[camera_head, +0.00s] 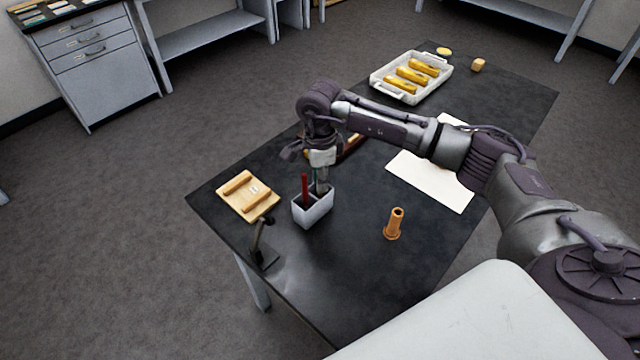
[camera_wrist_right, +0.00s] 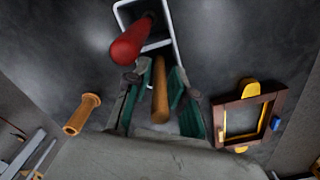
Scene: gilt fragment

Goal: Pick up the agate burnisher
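A pale grey two-part holder (camera_head: 312,209) stands on the black table; it also shows in the right wrist view (camera_wrist_right: 176,22). A red-handled tool (camera_head: 305,186) stands in one compartment; its handle (camera_wrist_right: 132,40) shows large in the wrist view. A tool with a brown wooden handle (camera_wrist_right: 159,92) stands at the other compartment. I cannot tell by sight which is the agate burnisher, as the tool heads are hidden. My right gripper (camera_head: 321,178) is over the holder, its open fingers (camera_wrist_right: 155,96) on either side of the wooden handle, with gaps visible. My left gripper is out of view.
A wooden board (camera_head: 248,197) and a dark stand (camera_head: 264,252) are left of the holder. An orange-brown cylinder (camera_head: 394,224) stands right. A dark red frame (camera_wrist_right: 219,121) lies behind. A white sheet (camera_head: 428,184) and a white tray (camera_head: 376,84) of gold bars are farther back.

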